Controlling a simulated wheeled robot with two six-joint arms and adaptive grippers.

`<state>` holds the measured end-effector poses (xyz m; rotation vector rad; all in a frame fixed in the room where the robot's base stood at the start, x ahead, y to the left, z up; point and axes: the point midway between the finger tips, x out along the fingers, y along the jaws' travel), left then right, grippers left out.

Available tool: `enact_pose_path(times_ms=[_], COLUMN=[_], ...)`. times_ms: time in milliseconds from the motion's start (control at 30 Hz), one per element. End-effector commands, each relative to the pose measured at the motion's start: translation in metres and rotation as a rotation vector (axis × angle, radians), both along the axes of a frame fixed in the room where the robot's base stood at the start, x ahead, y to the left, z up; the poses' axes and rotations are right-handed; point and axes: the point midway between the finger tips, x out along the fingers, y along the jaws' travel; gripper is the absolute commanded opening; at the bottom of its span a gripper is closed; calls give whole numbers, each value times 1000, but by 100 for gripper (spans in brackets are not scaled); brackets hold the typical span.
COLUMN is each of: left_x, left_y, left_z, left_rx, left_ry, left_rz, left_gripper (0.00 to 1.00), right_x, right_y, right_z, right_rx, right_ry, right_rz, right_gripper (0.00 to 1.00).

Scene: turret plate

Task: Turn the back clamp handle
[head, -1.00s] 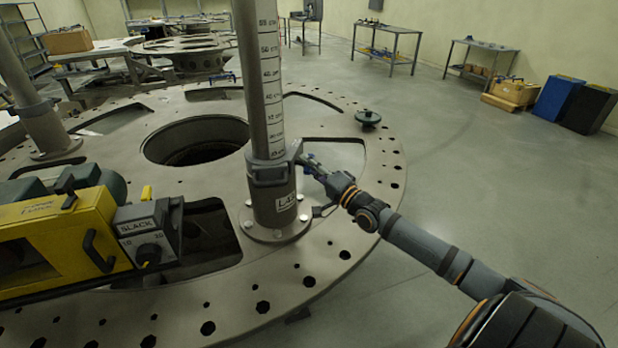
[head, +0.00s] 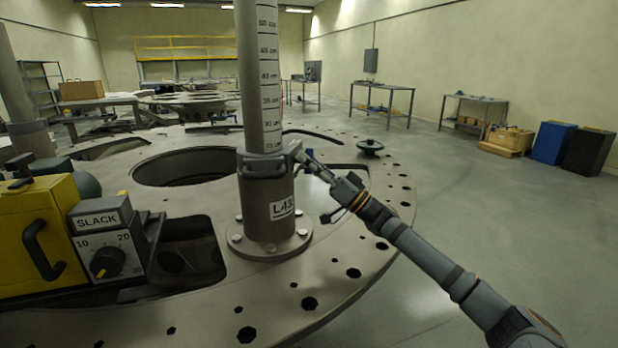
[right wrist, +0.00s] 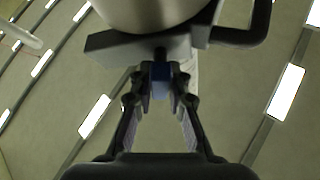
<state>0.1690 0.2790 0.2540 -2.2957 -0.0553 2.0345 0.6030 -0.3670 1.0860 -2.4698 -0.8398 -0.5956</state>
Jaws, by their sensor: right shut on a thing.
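A grey upright post (head: 262,80) with a centimetre scale stands on the round turret plate (head: 340,265). A clamp collar (head: 262,162) goes around the post above a label that is partly readable. My right gripper (head: 306,162) is at the collar's right side, with its arm coming from the lower right. The handle is mostly hidden in the head view. My left gripper is not in view.
A yellow machine (head: 40,235) with a SLACK dial box (head: 105,245) stands on the plate left of the post. A large round hole (head: 180,165) opens behind it. A small dark disc-shaped part (head: 370,146) sits at the plate's right edge.

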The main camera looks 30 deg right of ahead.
Motion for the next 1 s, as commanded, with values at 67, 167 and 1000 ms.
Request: enact_pose_path(times_ms=[67, 167, 1000], left_x=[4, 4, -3], left_y=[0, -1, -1], left_z=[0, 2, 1], left_rx=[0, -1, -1], left_ry=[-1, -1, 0], left_rz=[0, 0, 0], left_gripper=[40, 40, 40], right_x=[1, 1, 0], right_y=[-1, -1, 0], right_z=[0, 1, 2], right_rx=[-39, -90, -223], right_ry=[-40, -85, -205], right_rz=[-2, -2, -2], right_gripper=[0, 0, 0])
